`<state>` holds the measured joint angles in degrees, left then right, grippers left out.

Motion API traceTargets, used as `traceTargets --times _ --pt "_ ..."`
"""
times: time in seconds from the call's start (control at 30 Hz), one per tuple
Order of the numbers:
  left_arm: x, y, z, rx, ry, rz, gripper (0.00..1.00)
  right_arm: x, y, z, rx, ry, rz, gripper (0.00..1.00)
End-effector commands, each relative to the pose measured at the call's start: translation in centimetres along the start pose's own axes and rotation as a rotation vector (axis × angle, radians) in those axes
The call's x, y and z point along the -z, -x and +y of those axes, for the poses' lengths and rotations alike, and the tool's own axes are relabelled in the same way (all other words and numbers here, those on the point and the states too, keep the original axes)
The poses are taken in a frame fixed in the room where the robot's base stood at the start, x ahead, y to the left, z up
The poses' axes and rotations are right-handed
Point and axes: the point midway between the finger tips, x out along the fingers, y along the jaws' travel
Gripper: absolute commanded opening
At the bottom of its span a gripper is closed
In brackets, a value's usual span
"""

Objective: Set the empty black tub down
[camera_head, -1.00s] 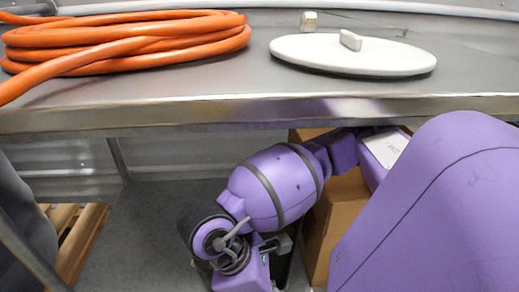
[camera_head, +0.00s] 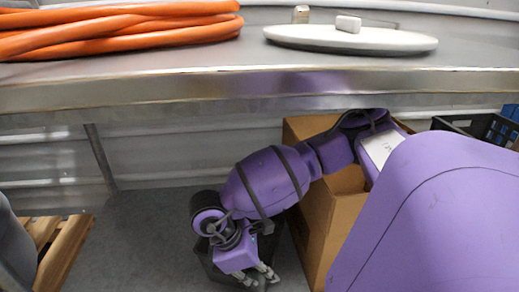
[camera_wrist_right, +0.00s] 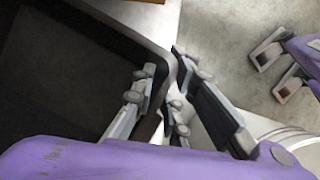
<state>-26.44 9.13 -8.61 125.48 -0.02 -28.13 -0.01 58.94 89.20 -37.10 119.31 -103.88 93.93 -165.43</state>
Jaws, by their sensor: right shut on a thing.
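My right gripper (camera_head: 257,277) reaches under the bench, low in the head view. In the right wrist view its fingers (camera_wrist_right: 160,92) are shut on the rim of the black tub (camera_wrist_right: 60,85), one finger inside and one outside. The tub's dark interior looks empty where it shows. In the head view the tub (camera_head: 271,246) is mostly hidden behind my right wrist and hand; whether its base touches the floor cannot be told. What looks like my left gripper (camera_wrist_right: 279,68) shows at the right of the wrist view, its fingers apart and empty.
The grey floor (camera_head: 145,245) left of the tub is clear. A cardboard box (camera_head: 325,225) stands close on the right, a black crate (camera_head: 480,127) behind it. A wooden pallet (camera_head: 62,250) lies left. The metal bench edge (camera_head: 250,88) crosses above, carrying an orange hose (camera_head: 120,30) and a white lid (camera_head: 350,38).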

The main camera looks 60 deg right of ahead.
Motion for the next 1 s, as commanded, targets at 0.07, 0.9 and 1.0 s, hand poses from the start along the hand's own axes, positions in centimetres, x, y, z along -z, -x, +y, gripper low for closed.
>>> traceTargets --times 0.07,0.9,1.0 --pt "0.0 -0.5 0.0 0.000 0.000 0.000 0.40 0.5 -1.1 0.0 0.000 -0.003 -0.001 0.00" --pt "0.3 -0.2 0.0 -0.001 -0.001 0.004 0.40 0.6 -0.2 0.0 -0.002 -0.001 0.002 0.33" --pt "0.3 0.3 0.0 0.000 0.000 0.005 0.40 0.6 1.6 0.0 -0.002 0.000 0.004 0.33"
